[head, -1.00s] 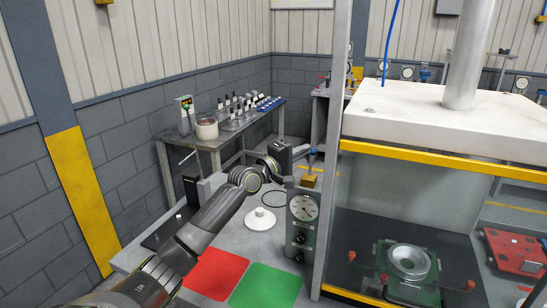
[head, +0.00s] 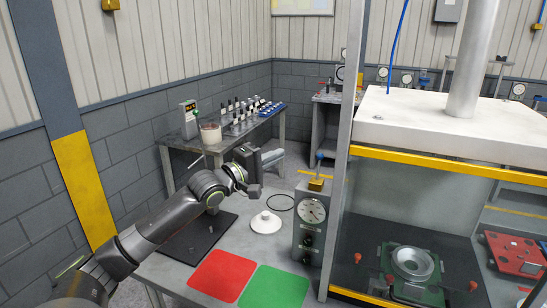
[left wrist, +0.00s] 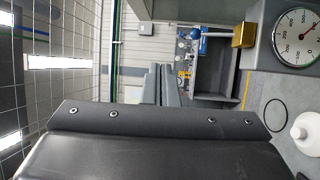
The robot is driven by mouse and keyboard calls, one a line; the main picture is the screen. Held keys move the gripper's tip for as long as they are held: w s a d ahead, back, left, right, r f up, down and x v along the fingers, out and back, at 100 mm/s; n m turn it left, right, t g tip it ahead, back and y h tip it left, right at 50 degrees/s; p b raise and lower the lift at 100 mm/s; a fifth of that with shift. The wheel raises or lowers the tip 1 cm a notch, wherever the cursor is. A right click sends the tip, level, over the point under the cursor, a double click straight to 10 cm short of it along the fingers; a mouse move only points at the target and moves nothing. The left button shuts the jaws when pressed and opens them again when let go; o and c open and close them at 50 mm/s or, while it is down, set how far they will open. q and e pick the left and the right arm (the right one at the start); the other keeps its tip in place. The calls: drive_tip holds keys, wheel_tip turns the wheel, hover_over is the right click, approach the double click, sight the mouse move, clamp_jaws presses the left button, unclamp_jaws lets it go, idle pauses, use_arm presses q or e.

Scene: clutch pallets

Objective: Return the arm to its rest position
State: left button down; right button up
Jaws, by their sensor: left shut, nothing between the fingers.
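My left arm reaches in from the lower left of the head view. Its gripper (head: 274,158) is raised above the back part of the grey bench, pointing right and away. Its fingers are shut with nothing between them. In the left wrist view the closed fingers (left wrist: 161,84) lie together in the middle, above my dark wrist housing. The gripper touches nothing that I can see. My right gripper is in neither view.
A dial gauge box (head: 311,217) and a white cone-shaped piece (head: 265,222) stand on the bench. Red (head: 222,274) and green (head: 272,287) pads lie in front. A yellow-edged clear-sided press enclosure (head: 440,165) stands right. A side table (head: 215,146) holds several small parts behind.

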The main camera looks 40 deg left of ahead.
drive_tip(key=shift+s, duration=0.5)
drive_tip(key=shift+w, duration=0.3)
